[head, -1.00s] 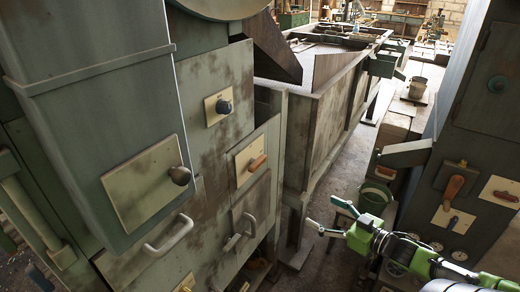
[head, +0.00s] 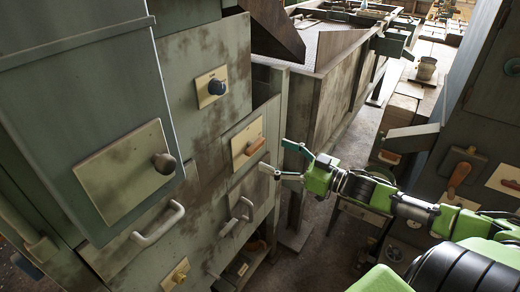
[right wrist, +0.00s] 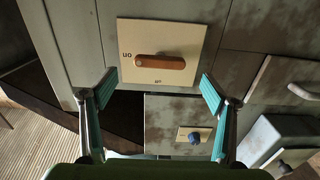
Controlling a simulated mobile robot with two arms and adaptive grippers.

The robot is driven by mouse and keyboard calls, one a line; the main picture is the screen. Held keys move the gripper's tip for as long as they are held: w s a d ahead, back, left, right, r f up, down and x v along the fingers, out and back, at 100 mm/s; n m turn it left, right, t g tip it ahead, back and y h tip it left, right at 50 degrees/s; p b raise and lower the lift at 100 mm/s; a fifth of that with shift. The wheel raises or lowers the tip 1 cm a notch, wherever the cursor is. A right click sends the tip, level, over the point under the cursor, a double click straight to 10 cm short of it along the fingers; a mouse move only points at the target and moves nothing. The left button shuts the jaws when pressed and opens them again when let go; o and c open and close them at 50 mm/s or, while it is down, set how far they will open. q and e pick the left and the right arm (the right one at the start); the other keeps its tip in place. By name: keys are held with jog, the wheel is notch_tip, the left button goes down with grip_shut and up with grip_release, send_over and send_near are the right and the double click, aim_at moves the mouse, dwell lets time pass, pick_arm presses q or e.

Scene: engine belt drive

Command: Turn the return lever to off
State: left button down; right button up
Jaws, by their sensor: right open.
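An orange-brown lever (head: 255,147) sits on a cream plate (head: 241,139) on the grey-green machine front. In the right wrist view the lever (right wrist: 160,61) lies level across its plate (right wrist: 185,35). That view is upside down; a label like "on" is beside the lever's left end and a small one, probably "off", is below it. My right gripper (head: 274,157) is open and empty just in front of the lever, apart from it. Its two teal fingers (right wrist: 158,88) spread to either side of the plate in the wrist view. My left gripper is not in view.
A dark knob on a plate (head: 217,87) is up and left of the lever. Bar handles (head: 159,222) and a larger round knob (head: 164,163) stick out from the front. A second cabinet with another orange lever (head: 459,179) stands at right.

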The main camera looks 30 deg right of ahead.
aim_at(258, 148)
jog(key=shift+x, duration=3.05)
jog(key=c, duration=1.1)
